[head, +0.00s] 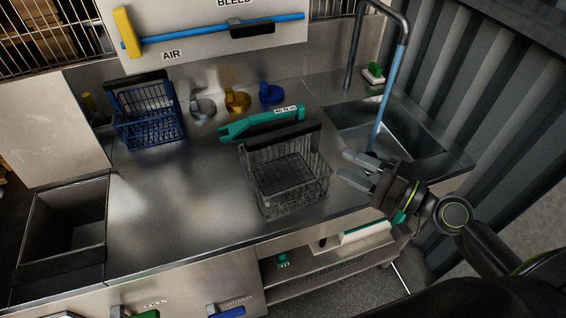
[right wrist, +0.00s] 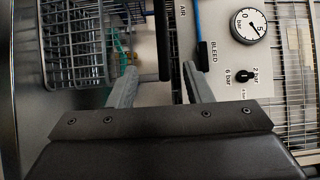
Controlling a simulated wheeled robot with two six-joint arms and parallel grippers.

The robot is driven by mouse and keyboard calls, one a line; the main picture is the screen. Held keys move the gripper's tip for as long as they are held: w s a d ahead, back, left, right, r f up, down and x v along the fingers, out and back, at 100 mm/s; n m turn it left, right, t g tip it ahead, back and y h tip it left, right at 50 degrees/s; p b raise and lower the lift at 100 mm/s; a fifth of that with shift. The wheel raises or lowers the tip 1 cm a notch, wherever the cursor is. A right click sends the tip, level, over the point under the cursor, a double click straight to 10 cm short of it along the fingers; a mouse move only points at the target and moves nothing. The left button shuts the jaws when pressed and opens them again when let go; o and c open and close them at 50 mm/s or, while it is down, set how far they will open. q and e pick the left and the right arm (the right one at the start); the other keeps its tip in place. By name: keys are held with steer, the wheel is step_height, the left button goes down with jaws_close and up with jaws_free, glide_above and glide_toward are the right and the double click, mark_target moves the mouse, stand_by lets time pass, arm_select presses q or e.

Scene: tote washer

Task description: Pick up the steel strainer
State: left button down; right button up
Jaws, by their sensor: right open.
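The steel strainer (head: 203,107) appears to be the silver-grey round piece with an upright knob, standing on the steel counter near the back panel. It is the leftmost of three similar pieces, beside a brass-coloured one (head: 237,101) and a blue one (head: 271,93). My right gripper (head: 346,167) is open and empty, to the right of the wire basket and well away from the strainer. Its two fingers also show in the right wrist view (right wrist: 160,78), with a dark bar beyond them. I cannot make out the strainer in that view. My left gripper is not in view.
A grey wire basket (head: 290,189) with a black handle stands between my right gripper and the strainer. A green tool (head: 262,124) lies behind it. A blue basket (head: 147,117) stands left of the strainer. A sink (head: 376,122) is at the right. The counter's left-middle is clear.

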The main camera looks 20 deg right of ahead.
mark_target(290, 137)
steer(key=p+x, duration=0.4)
steer(key=x, duration=0.6)
steer(key=shift+r+p, duration=0.15)
steer(key=shift+p, duration=0.2)
steer(key=shift+w+a, duration=0.35)
steer(key=p+x, duration=0.1)
steer(key=x, duration=0.1)
steer(key=p+x, duration=0.2)
steer(key=shift+a+r, duration=0.2)
steer(key=shift+a, duration=0.05)
steer(key=shift+w+a+f, duration=0.15)
steer(key=shift+w+a, duration=0.1)
steer(key=shift+w, duration=0.15)
jaws_close()
